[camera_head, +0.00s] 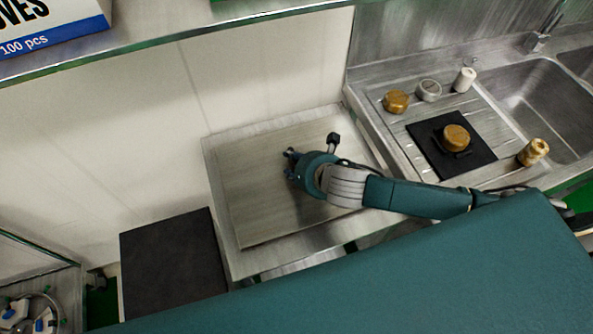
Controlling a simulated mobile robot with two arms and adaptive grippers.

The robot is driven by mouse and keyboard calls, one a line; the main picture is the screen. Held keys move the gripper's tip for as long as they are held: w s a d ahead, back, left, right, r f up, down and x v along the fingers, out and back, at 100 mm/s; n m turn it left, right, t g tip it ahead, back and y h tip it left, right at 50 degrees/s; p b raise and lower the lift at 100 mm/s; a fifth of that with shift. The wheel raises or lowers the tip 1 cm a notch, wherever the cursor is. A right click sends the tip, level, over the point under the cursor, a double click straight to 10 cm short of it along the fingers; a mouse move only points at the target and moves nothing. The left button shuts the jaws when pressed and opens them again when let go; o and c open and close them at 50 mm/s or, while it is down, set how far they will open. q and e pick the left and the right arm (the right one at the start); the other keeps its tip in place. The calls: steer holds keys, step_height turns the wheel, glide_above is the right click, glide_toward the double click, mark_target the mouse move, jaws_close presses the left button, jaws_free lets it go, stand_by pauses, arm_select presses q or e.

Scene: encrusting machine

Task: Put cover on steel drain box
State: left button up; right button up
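A flat, rectangular steel cover (255,190) lies over the top of the steel drain box (217,146) in the middle of the view. The box's rim shows around the cover's edges. It looks level, though I cannot tell whether it is fully seated. My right gripper (291,162) is above the cover, right of its middle, with the arm reaching in from the right. The gripper hides whatever is under it, such as a handle, and its fingers are too small to tell whether they hold anything. My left gripper is out of view.
A sink with a ribbed drainboard (402,148) stands at the right. On it are a black mat (421,134), several brass and pale round parts, and a steel ring (429,90). A dark panel (170,268) is at the lower left. A shelf (150,38) with a glove box (55,22) crosses the top.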

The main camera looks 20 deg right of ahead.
jaws_close()
steer(key=shift+r, duration=0.15)
steer(key=shift+w, duration=0.1)
steer(key=shift+r, duration=0.6)
step_height(320, 180, up, 19)
steer(key=shift+b, duration=0.4)
